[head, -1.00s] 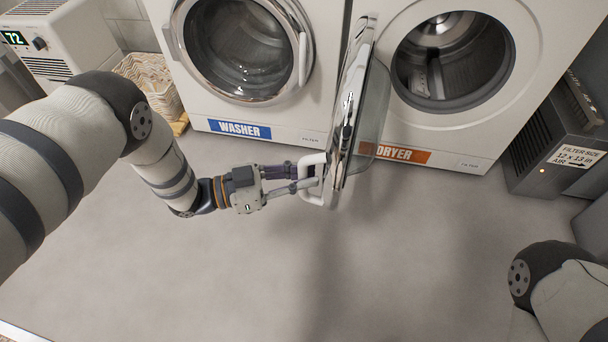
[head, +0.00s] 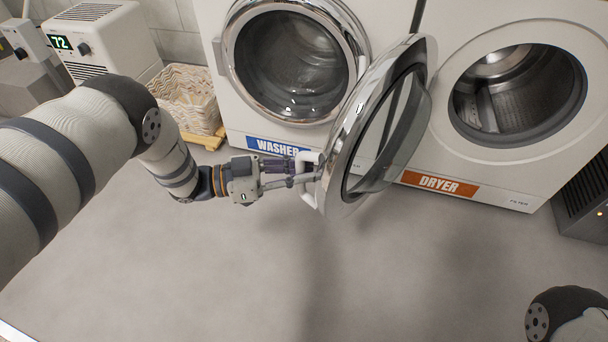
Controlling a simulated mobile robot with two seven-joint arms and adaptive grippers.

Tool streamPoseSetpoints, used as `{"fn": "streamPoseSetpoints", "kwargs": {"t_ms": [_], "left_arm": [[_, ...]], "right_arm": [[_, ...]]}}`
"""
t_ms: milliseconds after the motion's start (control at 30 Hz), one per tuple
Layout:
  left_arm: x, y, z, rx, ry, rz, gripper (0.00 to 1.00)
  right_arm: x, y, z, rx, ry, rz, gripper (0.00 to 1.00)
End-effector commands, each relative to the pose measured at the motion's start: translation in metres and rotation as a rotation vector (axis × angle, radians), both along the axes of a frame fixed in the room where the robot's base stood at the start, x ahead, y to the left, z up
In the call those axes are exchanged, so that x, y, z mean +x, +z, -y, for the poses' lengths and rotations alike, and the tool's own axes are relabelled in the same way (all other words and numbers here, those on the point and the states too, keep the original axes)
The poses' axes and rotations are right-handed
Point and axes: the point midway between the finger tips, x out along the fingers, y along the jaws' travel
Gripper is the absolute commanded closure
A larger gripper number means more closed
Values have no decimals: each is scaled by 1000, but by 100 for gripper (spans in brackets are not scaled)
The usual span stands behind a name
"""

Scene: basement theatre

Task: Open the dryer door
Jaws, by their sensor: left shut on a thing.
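The dryer (head: 545,160) stands at the right, marked with an orange DRYER label (head: 440,184). Its round door (head: 349,140), with a chrome rim and a glass middle, is swung wide open toward the left. The drum opening (head: 518,95) is uncovered and looks empty. My left gripper (head: 312,174) is shut on the white door handle (head: 308,184) at the door's left edge. Of my right arm only a link shows at the lower right corner; its gripper is out of view.
The washer (head: 232,110) stands left of the dryer with its door shut, partly behind the open dryer door. A wicker basket (head: 188,100) and a white unit reading 72 (head: 115,40) are at the left. A dark box (head: 585,200) stands at the right. The floor in front is clear.

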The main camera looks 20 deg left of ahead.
Motion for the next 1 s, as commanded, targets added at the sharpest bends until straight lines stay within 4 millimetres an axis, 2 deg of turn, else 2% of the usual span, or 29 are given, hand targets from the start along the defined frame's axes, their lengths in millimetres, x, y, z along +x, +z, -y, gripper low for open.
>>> {"fn": "streamPoseSetpoints", "kwargs": {"t_ms": [400, 433, 500, 867, 1000], "left_arm": [[1, 0, -1, 2, 2, 0, 100], [1, 0, -1, 1, 2, 1, 79], [1, 0, -1, 1, 2, 1, 64], [1, 0, -1, 0, 1, 1, 64], [-5, 0, -16, 1, 5, 0, 64]], "right_arm": [[0, 0, 0, 0, 0, -1, 100], [0, 0, 0, 0, 0, -1, 100], [0, 0, 0, 0, 0, -1, 100], [0, 0, 0, 0, 0, -1, 100], [0, 0, 0, 0, 0, -1, 100]]}}
